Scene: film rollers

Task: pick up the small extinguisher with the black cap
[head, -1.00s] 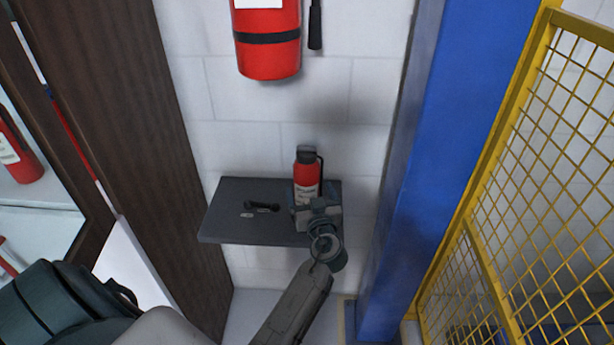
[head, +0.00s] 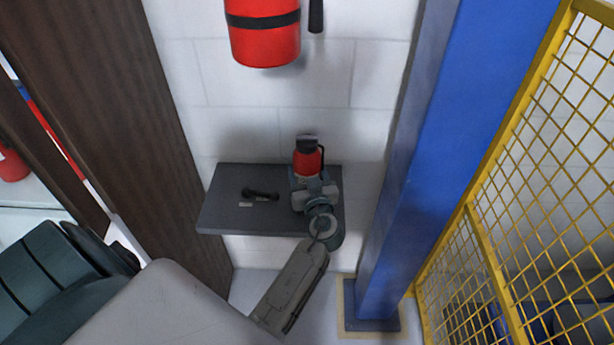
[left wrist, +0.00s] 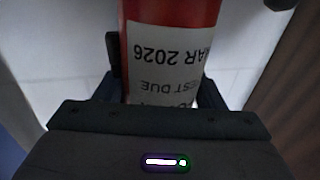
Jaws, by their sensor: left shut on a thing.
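The small red extinguisher (head: 307,163) with a black cap stands upright over the right part of a grey wall shelf (head: 225,212). I cannot tell whether its base touches the shelf, because my gripper hides its lower part. My left gripper (head: 310,187) is shut on the extinguisher's body from the front. In the left wrist view the red body with its white label (left wrist: 165,55) sits between the dark fingers. My right gripper is not in view.
A small black object (head: 260,194) lies on the shelf left of the extinguisher. A large red extinguisher (head: 262,42) hangs on the wall above. A brown wooden panel (head: 120,90) stands left, a blue post (head: 430,130) right, then yellow mesh fencing (head: 545,150).

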